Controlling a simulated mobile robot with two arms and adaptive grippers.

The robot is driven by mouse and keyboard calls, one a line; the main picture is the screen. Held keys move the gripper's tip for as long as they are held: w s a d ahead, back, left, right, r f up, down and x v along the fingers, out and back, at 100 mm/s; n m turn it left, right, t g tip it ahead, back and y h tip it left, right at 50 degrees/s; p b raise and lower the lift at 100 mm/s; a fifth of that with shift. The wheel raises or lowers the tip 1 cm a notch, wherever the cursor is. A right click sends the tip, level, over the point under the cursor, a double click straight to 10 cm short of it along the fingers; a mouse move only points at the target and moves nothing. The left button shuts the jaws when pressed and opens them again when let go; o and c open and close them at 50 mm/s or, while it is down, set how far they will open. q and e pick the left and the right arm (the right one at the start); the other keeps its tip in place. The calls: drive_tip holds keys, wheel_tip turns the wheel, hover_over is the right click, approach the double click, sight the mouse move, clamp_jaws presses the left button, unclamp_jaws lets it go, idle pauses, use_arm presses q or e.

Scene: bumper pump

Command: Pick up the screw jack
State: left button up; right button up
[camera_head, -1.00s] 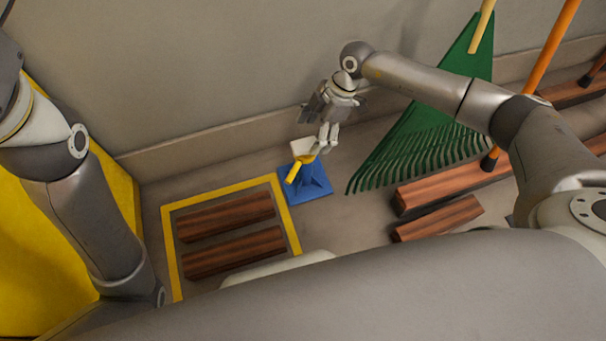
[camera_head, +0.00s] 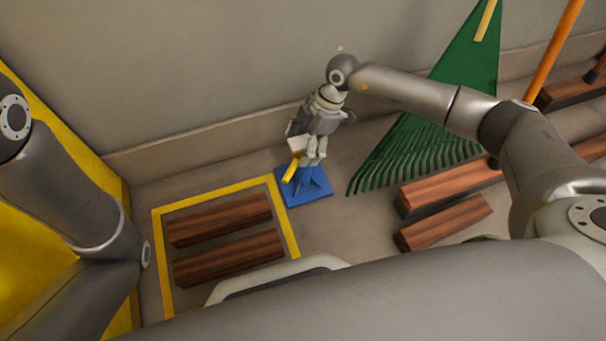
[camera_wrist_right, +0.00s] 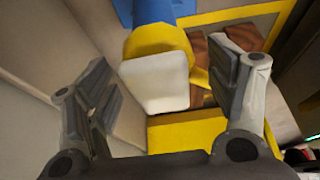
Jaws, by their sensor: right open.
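The screw jack (camera_head: 309,188) stands on the floor beside the wall, with a blue base, a yellow handle and a pale top. My right gripper (camera_head: 312,158) is above it and partly covers its upper part. In the right wrist view the jack's white top pad (camera_wrist_right: 156,84) and yellow collar lie ahead, between the spread fingers of my right gripper (camera_wrist_right: 165,100). The fingers are open and appear apart from the pad. My left arm is at the left of the head view, but its gripper is out of view.
A yellow floor outline (camera_head: 161,262) surrounds two wooden beams (camera_head: 220,219) left of the jack. A green rake (camera_head: 430,128) leans on the wall at right. More wooden blocks (camera_head: 444,222) lie below it. Bare floor separates the jack from these blocks.

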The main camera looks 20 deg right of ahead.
drive_tip(key=shift+c, duration=0.4)
clamp_jaws()
drive_tip(key=shift+w+r, duration=0.15)
